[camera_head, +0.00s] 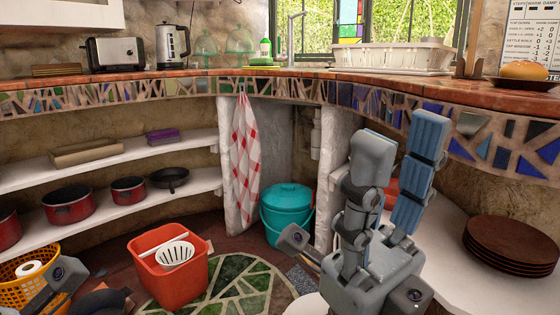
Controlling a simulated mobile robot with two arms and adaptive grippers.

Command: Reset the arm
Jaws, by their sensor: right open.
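My right gripper (399,135) rises in front of the counter at right of centre, with its two thick grey-blue fingers pointing up. The fingers are apart, with nothing between them. It hides part of the white shelf and a red object behind it. Grey parts that look like my left arm show at the bottom left corner. The fingers of my left gripper are not visible.
The curved mosaic counter (190,87) runs behind my right gripper, carrying a dish rack (395,58). Brown plates (512,246) are stacked on the right shelf. A red bin (172,278), a teal bucket (286,212) and a yellow basket (30,262) stand low down.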

